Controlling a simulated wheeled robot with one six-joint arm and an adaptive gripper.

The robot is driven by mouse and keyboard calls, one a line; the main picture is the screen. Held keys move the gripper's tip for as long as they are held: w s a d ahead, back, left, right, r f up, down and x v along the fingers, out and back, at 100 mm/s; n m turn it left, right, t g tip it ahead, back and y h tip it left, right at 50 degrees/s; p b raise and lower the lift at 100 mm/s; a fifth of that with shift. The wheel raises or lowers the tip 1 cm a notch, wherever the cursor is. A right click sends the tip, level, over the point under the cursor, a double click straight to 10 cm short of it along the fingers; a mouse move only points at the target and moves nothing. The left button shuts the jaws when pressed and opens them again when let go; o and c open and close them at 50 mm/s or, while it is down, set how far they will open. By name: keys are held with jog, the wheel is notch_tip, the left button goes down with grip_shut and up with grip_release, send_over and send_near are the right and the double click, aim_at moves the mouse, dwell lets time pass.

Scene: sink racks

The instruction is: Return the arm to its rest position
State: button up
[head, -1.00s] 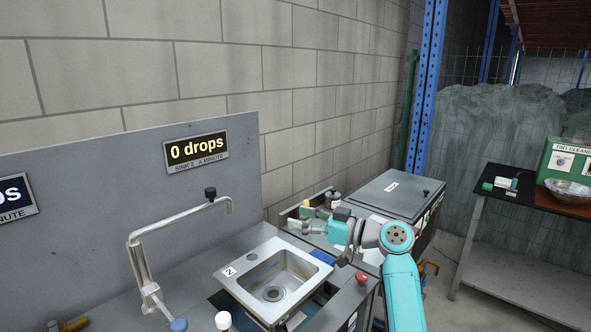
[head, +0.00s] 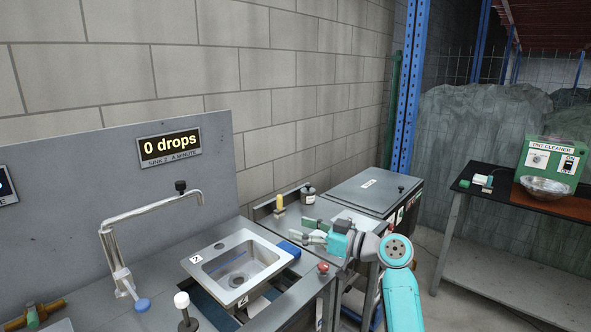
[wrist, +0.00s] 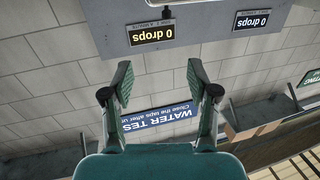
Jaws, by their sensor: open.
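My gripper (head: 304,231) is open and empty, held over the counter to the right of the sink marked 2. My turquoise arm (head: 401,297) reaches in from the lower right. In the wrist view the two fingers of my gripper (wrist: 157,84) stand wide apart with nothing between them. Behind them, upside down, are the wall and a blue "WATER TES…" sign (wrist: 160,119), partly hidden by the fingers.
The sink (head: 213,262) and its tall tap (head: 133,220) are to the left. A yellow upright piece (head: 280,202) and a small bottle (head: 308,195) stand behind my gripper. A blue block (head: 288,248) lies beside the sink. A grey lidded cabinet (head: 365,190) is behind right.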

jog(key=s+d+f+m+t+h, duration=0.1)
jog(key=s+d+f+m+h, duration=0.3)
jog(key=f, duration=0.6)
jog(key=s+f+m+t+h, duration=0.1)
jog(key=s+f+m+t, duration=0.1)
jog(key=s+f, duration=0.6)
jog(key=s+d+f+m+t+h, duration=0.1)
jog(key=s+d+f+m+h, duration=0.15)
jog(key=f, duration=0.95)
jog(key=s+d+f+m+t+h, duration=0.1)
jog(key=s+d+f+h, duration=0.15)
jog(key=s, duration=0.35)
jog(key=s+d+f+m+h, duration=0.1)
jog(key=s+f+m, duration=0.1)
jog(key=s+f, duration=0.25)
jog(key=s+d+m+h, duration=0.1)
jog(key=s+d+h, duration=0.1)
jog(key=s, duration=0.9)
jog(key=s+d+h, duration=0.2)
jog(key=s+d, duration=0.1)
jog(key=s, duration=0.7)
jog(key=s+d+r+t, duration=0.1)
jog(key=s+r, duration=1.2)
jog(key=s, duration=0.4)
jog(key=shift+s+r+h, duration=0.15)
jog(key=shift+s+h, duration=0.15)
jog(key=shift+h, duration=0.1)
jog(key=shift+d+n, duration=0.15)
jog(key=shift+n, duration=0.1)
